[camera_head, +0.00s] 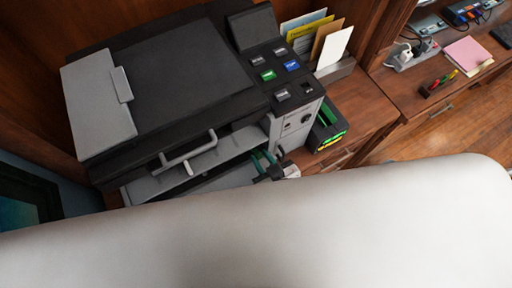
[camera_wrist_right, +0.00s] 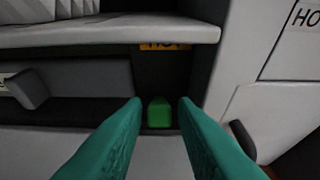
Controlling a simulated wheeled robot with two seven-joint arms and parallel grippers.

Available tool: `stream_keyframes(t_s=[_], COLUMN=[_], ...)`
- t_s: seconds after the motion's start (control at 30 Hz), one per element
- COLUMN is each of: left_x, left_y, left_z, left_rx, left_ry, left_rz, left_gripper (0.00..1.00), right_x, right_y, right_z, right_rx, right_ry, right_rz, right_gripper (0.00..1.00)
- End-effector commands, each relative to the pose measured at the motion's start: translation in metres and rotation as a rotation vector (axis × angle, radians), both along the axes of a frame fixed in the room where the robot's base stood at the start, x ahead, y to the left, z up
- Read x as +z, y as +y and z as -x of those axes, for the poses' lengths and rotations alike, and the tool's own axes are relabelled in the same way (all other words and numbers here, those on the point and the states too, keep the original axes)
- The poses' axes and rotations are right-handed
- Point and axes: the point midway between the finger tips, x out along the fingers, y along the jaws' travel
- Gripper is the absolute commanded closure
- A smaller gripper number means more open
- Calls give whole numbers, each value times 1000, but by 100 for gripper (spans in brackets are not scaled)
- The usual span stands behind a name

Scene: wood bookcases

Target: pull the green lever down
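The green lever (camera_wrist_right: 159,112) is a small bright green block in a dark recess of the printer, below an orange label. In the right wrist view it lies between the two teal fingertips of my right gripper (camera_wrist_right: 160,103), with a gap on each side. The fingers are apart and hold nothing. In the head view my right gripper (camera_head: 263,161) is at the printer's front, beside the grey side panel, and the lever cannot be made out there. The printer (camera_head: 185,70) is black and grey. My left gripper is not in view.
A grey shelf edge (camera_wrist_right: 110,36) juts out above the recess. A black tray (camera_head: 318,138) with green and yellow items stands right of the printer.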

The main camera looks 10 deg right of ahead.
Motion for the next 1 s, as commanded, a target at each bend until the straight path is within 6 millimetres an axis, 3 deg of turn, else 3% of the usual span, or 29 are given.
stream_keyframes(t_s=[0.2,0.6,0.8,1.0], left_x=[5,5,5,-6], left_y=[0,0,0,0], left_z=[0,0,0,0], left_rx=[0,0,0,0], left_ry=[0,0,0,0], left_rz=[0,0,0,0], left_gripper=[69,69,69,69], right_x=[-11,-15,-15,-21], right_y=[9,11,11,10], right_z=[-28,-35,-35,-34], right_rx=[0,0,0,1], right_ry=[-1,-1,-1,-37], right_rz=[-1,-1,-1,-9], right_gripper=[75,75,100,100])
